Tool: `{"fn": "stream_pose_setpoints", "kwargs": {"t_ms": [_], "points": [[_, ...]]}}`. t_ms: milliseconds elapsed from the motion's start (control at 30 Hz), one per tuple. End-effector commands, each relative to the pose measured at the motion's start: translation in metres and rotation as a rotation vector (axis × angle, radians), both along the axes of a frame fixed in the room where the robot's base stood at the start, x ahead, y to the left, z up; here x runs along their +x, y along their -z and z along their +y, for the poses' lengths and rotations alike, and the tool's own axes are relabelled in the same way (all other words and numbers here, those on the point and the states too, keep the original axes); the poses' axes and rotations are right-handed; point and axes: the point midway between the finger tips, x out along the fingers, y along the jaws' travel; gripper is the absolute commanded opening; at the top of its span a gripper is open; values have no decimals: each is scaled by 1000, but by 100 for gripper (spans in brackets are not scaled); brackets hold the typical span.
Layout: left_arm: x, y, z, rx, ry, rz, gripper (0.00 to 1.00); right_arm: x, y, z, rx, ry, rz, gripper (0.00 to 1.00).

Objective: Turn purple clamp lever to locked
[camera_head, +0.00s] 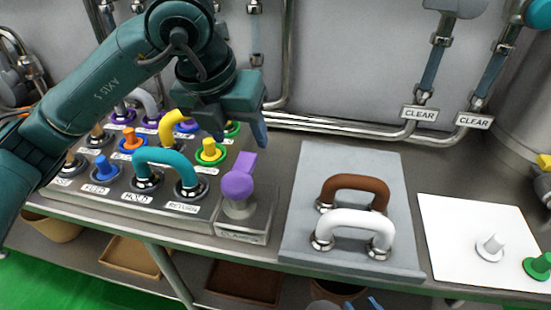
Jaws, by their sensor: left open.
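The purple clamp lever (237,187) stands on a small grey metal block at the right end of the control panel. It has a rounded purple knob and a flat purple arm that points away from me and slightly right.
A teal handle (165,162), a yellow handle (172,125) and several coloured knobs crowd the panel left of the lever. A grey board (300,232) with brown and white handles lies to the right. A white board (455,230) is further right. Pipes run behind.

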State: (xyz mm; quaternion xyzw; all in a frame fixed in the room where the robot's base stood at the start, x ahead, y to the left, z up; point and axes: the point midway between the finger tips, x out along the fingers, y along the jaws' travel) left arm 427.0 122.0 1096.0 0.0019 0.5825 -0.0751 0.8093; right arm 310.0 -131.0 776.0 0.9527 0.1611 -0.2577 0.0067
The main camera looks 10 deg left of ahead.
Motion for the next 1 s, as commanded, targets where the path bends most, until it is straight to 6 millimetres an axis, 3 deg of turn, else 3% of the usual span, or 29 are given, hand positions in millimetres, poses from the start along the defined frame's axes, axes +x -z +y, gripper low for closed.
{"fn": "stream_pose_setpoints", "kwargs": {"t_ms": [100,233,700,1000], "points": [[8,-13,19,72,-82,-63,56,-1,2,1,1,-5,1,36],[12,-7,22,85,-99,-71,56,-2,3,3,5,-7,2,36],[46,75,21,83,-96,-66,56,-1,0,5,20,5,1,36],[59,104,20,81,-94,-70,56,0,-1,2,12,8,0,36]]}}
